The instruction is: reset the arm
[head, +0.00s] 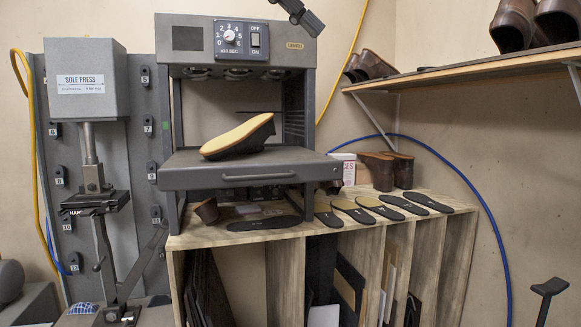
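I cannot tell which arm the task means. The sole press (86,80) stands at the left, with a grey head, a vertical rod and a dark plate. A slanted grey lever (143,264) shows at its lower right. A dark jointed piece (299,14) reaches in at the top edge; what it belongs to is out of frame. A black T-shaped end on a post (550,287) rises at the lower right.
A dark heating machine (238,42) with a dial stands on a wooden rack (290,233); a shoe (238,138) with a yellow sole rests on its tray (245,172). Several soles (380,207) lie on the rack. A shelf (465,70) with shoes and a blue hose (495,235) are right.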

